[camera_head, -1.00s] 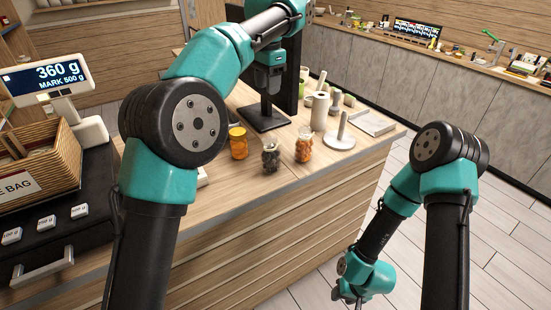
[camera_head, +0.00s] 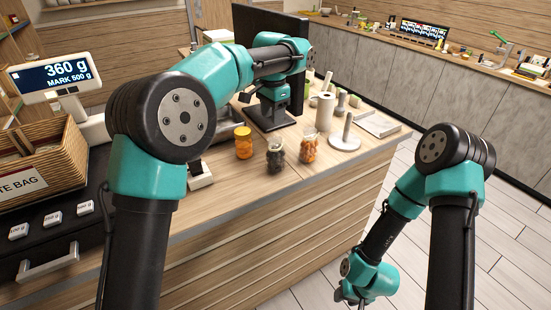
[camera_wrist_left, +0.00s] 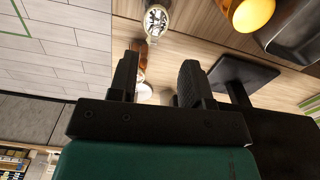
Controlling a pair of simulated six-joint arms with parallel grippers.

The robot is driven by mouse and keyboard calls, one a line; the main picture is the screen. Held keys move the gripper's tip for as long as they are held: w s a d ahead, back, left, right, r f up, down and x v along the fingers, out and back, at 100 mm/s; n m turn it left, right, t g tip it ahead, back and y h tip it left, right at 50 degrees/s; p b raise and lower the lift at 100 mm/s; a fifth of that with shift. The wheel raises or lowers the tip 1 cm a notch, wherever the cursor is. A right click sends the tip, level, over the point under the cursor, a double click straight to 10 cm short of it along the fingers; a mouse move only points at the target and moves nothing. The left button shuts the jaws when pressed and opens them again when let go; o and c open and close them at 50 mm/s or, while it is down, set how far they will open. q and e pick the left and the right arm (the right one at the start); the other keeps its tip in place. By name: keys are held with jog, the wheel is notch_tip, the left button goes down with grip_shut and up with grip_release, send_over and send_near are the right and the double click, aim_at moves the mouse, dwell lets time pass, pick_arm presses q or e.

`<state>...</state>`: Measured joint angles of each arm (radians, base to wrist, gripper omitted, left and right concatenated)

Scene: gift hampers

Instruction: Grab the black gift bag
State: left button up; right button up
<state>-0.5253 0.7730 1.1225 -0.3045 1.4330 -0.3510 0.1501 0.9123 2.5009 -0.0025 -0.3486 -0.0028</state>
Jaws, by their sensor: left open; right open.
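No black gift bag stands out clearly in either view. The wicker basket (camera_head: 68,150) at the left holds flat items, and its label ends in "TE BAG"; I cannot tell whether a black one is among them. My left gripper (camera_head: 270,118) is over the counter, in front of the black monitor and above its base. In the left wrist view its two fingers (camera_wrist_left: 160,75) are apart with nothing held between them. My right gripper (camera_head: 352,296) hangs low beside the counter over the floor, open and empty.
Jars (camera_head: 243,142) stand on the counter near its front edge, below my left gripper. A paper roll (camera_head: 325,110) and an upright holder (camera_head: 346,135) stand to their right. A scale display (camera_head: 48,75) reads 360 g. The floor at the right is clear.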

aim_at(276, 134)
pick_arm(q)
jog(key=shift+f, duration=1.45)
jog(key=shift+d+f, duration=0.2)
jog(key=shift+f, duration=1.1)
jog(key=shift+d+f, duration=0.2)
jog(key=shift+f, duration=1.1)
grip_shut()
